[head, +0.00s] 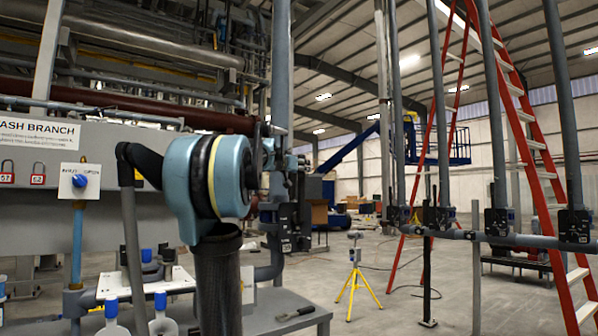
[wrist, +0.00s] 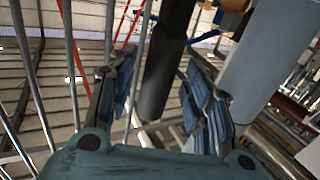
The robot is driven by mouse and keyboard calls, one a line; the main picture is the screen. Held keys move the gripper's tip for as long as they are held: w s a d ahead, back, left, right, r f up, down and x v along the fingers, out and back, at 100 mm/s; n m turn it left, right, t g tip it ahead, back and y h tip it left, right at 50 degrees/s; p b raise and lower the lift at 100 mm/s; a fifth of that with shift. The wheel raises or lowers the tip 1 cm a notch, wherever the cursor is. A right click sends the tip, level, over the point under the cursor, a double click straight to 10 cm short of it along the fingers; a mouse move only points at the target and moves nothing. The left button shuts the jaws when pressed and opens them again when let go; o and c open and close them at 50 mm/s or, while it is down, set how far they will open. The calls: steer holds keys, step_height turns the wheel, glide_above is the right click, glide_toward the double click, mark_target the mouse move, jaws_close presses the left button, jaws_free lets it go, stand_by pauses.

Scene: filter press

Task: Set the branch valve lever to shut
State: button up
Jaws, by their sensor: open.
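Gaps show between the rod and both fingers. The rod looks like the lever's handle, but I cannot tell for sure. In the head view my gripper (head: 288,162) is at mid-picture, partly hidden behind my arm, beside a vertical grey pipe (head: 281,60). The lever's pivot and its shut mark are not clear in either view.
At left are a WASH BRANCH sign (head: 40,132), red-tagged padlocks (head: 38,174) and a blue knob on a white plate (head: 80,182). Several pipes with black valves (head: 438,218) and a red ladder (head: 520,110) stand at right. A yellow tripod (head: 357,278) stands on open floor.

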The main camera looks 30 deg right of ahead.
steer(key=shift+w+d, duration=0.25)
steer(key=shift+d, duration=0.15)
jaws_close()
steer(key=shift+w, duration=0.1)
